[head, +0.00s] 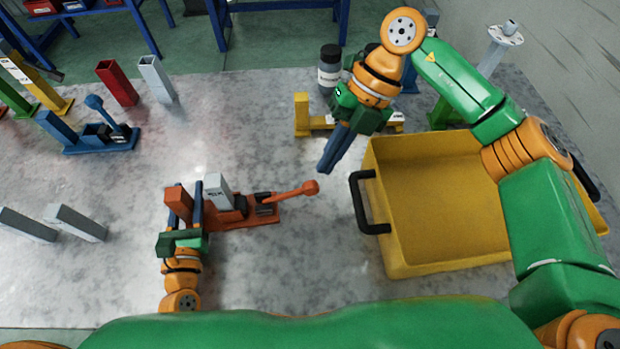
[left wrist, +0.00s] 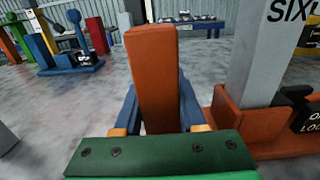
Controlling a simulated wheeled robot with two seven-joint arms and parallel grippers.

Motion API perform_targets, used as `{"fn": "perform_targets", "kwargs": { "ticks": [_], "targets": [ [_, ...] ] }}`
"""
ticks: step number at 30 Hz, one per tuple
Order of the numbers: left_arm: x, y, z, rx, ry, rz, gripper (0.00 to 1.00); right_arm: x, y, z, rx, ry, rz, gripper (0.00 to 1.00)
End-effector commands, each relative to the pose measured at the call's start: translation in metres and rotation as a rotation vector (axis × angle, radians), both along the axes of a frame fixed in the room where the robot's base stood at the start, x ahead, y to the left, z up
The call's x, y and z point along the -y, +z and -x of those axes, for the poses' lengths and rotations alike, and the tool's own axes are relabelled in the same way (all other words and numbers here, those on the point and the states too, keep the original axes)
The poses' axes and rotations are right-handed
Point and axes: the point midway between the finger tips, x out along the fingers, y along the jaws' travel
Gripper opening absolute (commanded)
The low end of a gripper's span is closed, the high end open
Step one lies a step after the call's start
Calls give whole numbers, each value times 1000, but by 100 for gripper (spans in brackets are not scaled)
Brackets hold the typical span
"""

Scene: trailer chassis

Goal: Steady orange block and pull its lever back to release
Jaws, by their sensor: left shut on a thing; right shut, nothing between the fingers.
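The orange block (head: 232,219) lies on the grey table, with an upright orange post at its left end and a grey upright piece (head: 217,192) standing in it. Its lever (head: 290,193) stretches to the right and ends in a round orange knob. My left gripper (head: 184,205) is shut on the orange post, which also shows between the fingers in the left wrist view (left wrist: 153,75). My right gripper (head: 333,158) is shut and empty, above the table up and right of the lever's knob, apart from it. The block's right end is outside the left wrist view.
A yellow bin (head: 440,262) with black handles stands at the right. A blue block with a lever (head: 100,139) is at the left. A yellow block (head: 318,123) and a dark jar (head: 329,68) are behind my right gripper. Grey bars (head: 75,222) lie front left.

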Motion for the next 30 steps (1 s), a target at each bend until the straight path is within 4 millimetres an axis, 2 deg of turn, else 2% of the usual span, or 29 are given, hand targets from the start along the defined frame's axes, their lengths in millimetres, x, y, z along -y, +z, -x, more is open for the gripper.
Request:
{"fn": "perform_targets", "kwargs": {
  "ticks": [3, 6, 10, 14, 23, 26, 30],
  "targets": [
    [0, 0, 0, -1, 1, -1, 0, -6, 8, 0, 236, 524, 37, 0],
    [0, 0, 0, -1, 1, -1, 0, -6, 13, -1, 355, 903, 75, 0],
    [0, 0, 0, -1, 1, 0, 0, -3, 18, -4, 416, 1217, 111, 0],
    [0, 0, 0, -1, 1, 0, 0, -1, 20, -5, 430, 1334, 122, 0],
    [0, 0, 0, -1, 1, 0, 0, -1, 19, -5, 430, 1340, 118, 0],
    [0, 0, 0, -1, 1, 0, 0, -1, 11, -4, 429, 1340, 117, 0],
    [0, 0, 0, -1, 1, 0, 0, -1, -16, -1, 427, 1340, 115, 0]
  ]
}}
